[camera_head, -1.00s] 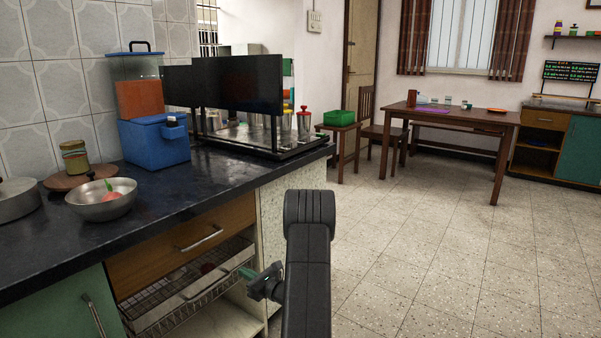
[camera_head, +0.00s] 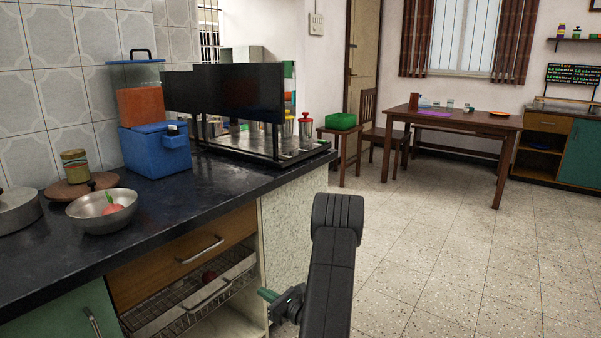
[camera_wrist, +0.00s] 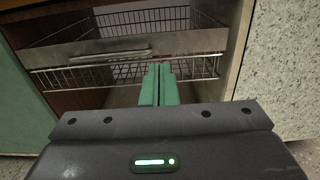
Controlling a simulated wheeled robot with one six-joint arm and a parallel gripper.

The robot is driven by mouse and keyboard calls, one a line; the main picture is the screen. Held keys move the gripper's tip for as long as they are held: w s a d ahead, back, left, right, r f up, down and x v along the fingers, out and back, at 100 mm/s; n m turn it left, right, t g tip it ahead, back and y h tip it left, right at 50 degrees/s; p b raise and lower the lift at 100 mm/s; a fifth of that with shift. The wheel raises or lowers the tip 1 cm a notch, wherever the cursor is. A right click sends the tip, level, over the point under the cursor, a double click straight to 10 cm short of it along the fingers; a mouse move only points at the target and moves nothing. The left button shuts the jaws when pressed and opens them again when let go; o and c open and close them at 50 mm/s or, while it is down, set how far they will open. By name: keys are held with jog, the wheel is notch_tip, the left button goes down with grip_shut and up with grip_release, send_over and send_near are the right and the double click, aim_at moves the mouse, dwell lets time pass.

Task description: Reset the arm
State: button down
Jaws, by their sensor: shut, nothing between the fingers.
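My gripper (camera_head: 268,295) is low in front of the counter's open shelf space, at the right end of the cabinet. In the wrist view its two green fingers (camera_wrist: 158,84) are together, with nothing held between them. They point toward a pulled-out wire basket drawer (camera_wrist: 130,72); I cannot tell whether they touch it. My dark arm (camera_head: 333,250) rises in front of the counter's end and hides part of the gripper. Steel tumblers (camera_head: 289,127) stand on the black rack at the counter's far end.
A steel bowl (camera_head: 102,211) with a red, green-topped item, a blue box (camera_head: 155,150) and a black rack (camera_head: 270,148) stand on the dark counter (camera_head: 180,205). A wooden table (camera_head: 460,120) is at the back. The floor (camera_head: 430,250) to the right is clear.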

jog(key=p+v, duration=0.2)
jog(key=v, duration=2.1)
jog(key=shift+p, duration=0.4)
jog(key=shift+r, duration=0.1)
